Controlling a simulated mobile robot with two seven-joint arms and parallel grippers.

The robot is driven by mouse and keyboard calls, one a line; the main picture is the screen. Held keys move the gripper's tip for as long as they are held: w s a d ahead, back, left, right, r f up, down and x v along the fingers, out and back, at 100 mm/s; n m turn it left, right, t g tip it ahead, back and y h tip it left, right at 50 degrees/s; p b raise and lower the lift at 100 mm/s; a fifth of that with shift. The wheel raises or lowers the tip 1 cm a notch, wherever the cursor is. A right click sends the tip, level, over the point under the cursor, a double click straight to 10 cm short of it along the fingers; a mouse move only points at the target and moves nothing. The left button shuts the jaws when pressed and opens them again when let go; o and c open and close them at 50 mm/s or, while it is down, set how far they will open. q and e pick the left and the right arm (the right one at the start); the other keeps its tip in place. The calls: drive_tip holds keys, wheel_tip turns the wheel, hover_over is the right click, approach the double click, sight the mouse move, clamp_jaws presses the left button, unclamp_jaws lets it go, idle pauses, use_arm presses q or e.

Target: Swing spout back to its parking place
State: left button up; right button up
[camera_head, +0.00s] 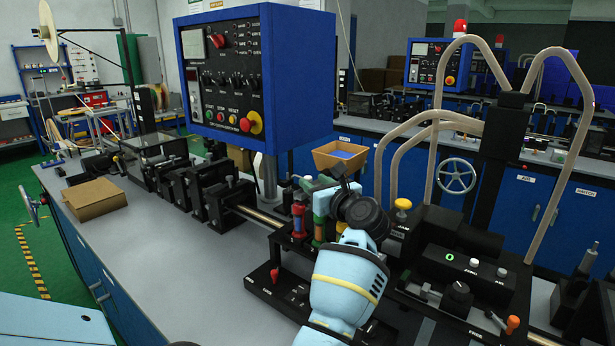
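My wrist covers part of this spot, and I cannot tell whether the fingers are open or shut on anything. I cannot clearly make out the spout or its parking place. A red upright part (299,222) and a green and orange one (320,217) stand just left of the gripper. My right gripper is not in view.
A tan open-topped bin (340,156) is behind the gripper. Tall beige tube loops (553,190) and a yellow knob (402,204) are to the right. A cardboard box (95,199) lies left; the grey bench top (165,250) is clear in front.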

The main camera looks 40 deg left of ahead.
sight(310, 179)
use_arm(q)
drive_tip(key=shift+x, duration=2.1)
drive_tip(key=shift+c, duration=0.2)
clamp_jaws()
